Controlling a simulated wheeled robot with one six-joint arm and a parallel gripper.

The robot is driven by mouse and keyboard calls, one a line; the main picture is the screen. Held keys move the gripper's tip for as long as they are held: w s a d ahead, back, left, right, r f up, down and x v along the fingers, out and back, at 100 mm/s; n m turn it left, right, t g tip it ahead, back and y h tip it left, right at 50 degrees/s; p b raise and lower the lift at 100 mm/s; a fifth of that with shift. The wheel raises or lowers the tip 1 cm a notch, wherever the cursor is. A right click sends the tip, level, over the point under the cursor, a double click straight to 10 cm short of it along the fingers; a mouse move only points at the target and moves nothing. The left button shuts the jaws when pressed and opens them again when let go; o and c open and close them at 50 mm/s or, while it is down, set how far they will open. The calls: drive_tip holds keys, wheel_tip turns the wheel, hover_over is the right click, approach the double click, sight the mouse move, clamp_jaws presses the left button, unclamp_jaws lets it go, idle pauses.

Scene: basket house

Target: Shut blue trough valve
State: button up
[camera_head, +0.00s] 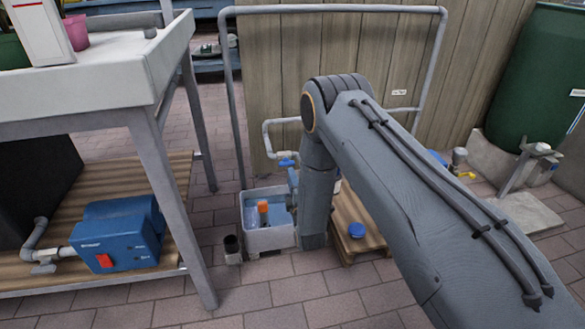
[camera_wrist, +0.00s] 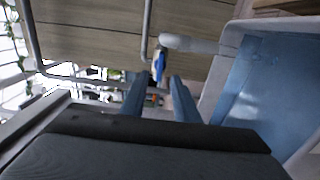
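The blue trough valve handle (camera_head: 287,162) sits on a grey pipe (camera_head: 268,140) above the back of the trough in the head view. In the wrist view the blue handle (camera_wrist: 159,66) shows beyond and between my fingertips, below the end of a pale pipe (camera_wrist: 190,45). My gripper (camera_wrist: 157,84) is open, with its two fingers apart and nothing visibly held. In the head view my arm hides most of it. The grey trough (camera_head: 270,239) holds water and an orange float (camera_head: 263,207); its rim also shows at right in the wrist view (camera_wrist: 225,65).
A workbench (camera_head: 100,75) with a blue machine (camera_head: 118,235) underneath stands at left. A dark cup (camera_head: 232,245) stands by the trough. A wooden wall (camera_head: 275,60) with a pipe frame is behind. Front floor is clear.

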sight(287, 165)
drive_tip(key=b+x, duration=0.3)
drive_tip(key=x, duration=0.4)
drive_tip(key=shift+w, duration=0.2)
clamp_jaws()
